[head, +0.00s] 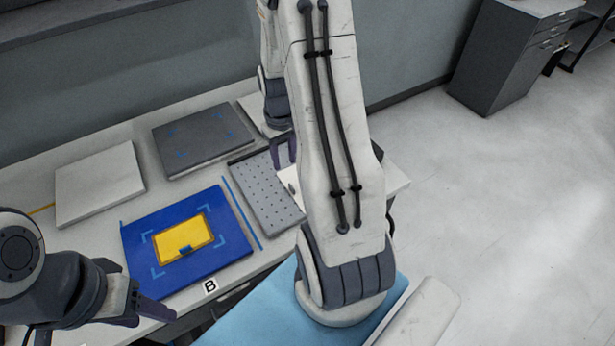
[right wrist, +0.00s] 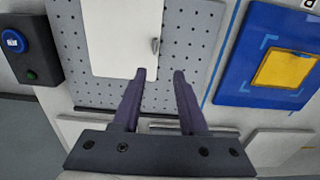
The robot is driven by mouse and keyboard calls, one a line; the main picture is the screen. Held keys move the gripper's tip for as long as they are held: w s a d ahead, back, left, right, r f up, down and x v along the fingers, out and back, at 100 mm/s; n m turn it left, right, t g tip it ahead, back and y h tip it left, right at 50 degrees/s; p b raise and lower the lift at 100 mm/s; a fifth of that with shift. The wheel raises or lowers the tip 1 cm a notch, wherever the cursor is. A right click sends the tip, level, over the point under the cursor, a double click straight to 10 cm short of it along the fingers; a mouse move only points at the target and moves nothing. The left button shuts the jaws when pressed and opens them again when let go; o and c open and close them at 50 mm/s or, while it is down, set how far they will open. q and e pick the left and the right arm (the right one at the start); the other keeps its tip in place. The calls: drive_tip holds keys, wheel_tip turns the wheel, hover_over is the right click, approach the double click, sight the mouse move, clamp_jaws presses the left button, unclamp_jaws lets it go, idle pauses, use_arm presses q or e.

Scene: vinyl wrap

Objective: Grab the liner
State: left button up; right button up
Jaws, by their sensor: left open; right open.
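A white flat panel (right wrist: 122,38) with a small grey tab (right wrist: 155,45) at its right edge lies on a grey perforated plate (right wrist: 185,55) in the right wrist view. My right gripper (right wrist: 159,74) is open, its fingers at the panel's lower right corner with nothing between them. In the head view the perforated plate (head: 262,188) is partly hidden by my right arm. A yellow panel (head: 180,236) with a small dark tab lies on a blue mat (head: 213,262). My left gripper (head: 140,290) is open and empty by the mat's front left. Which piece is the liner is not clear.
A dark grey pad (head: 200,138) and a pale grey slab (head: 98,186) lie at the back of the table. A box with blue and green buttons (right wrist: 27,45) stands beside the perforated plate. A grey cabinet (head: 505,55) stands far right on open floor.

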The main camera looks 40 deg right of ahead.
approach(290, 180)
drive_tip(key=shift+s+a+f+p, duration=0.2)
drive_tip(key=shift+s+a+f, duration=0.05)
drive_tip(key=shift+s+a, duration=0.4)
drive_tip(key=shift+s+a+f+p, duration=0.15)
drive_tip(key=shift+s+a+f, duration=0.1)
drive_tip(key=shift+s+a, duration=0.35)
drive_tip(key=f+p, duration=0.1)
drive_tip(key=f, duration=0.3)
drive_tip(key=shift+s+d+f+p, duration=0.1)
drive_tip(key=shift+s+f+p, duration=0.1)
drive_tip(key=shift+p, duration=0.15)
drive_tip(key=shift+f, duration=0.5)
clamp_jaws()
